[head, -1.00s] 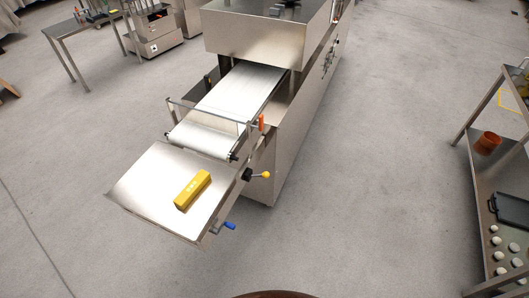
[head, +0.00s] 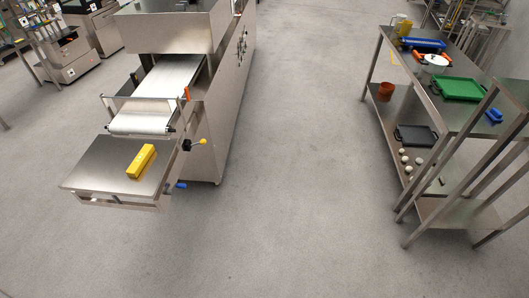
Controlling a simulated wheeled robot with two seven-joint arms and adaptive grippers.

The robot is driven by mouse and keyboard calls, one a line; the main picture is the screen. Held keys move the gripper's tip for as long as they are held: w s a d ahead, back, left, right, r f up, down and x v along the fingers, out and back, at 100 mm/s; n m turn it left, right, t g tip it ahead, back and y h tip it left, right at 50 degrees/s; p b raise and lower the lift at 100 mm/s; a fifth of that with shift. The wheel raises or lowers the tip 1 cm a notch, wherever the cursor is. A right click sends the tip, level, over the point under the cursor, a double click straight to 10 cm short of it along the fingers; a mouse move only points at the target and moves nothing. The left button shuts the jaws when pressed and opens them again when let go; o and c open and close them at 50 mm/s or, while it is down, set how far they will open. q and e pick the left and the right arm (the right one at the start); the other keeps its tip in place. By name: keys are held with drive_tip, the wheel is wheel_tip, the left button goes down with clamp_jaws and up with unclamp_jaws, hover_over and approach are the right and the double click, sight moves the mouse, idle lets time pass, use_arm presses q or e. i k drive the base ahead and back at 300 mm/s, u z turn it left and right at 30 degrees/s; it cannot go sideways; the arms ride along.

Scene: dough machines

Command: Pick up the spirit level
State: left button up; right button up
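The spirit level is probably the yellow box-shaped bar (head: 141,161) with a small pale mark on it. It lies on the flat steel outfeed tray (head: 95,172) at the front of the dough machine, to the left in the head view. Nothing touches it apart from the tray. Neither of my grippers shows in the head view.
The dough machine (head: 225,95) with its white belt (head: 168,80) stands behind the tray. A yellow-knobbed lever (head: 203,141) and a blue handle (head: 181,185) stick out at its right. A steel shelf table (head: 460,125) with trays stands at the right. The grey floor between is clear.

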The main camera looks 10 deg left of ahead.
sight(136, 168)
drive_tip(key=z, duration=0.5)
drive_tip(key=i, duration=1.5)
drive_tip(key=u, duration=1.65)
drive_tip(key=i, duration=0.75)
drive_tip(key=u, duration=0.7)
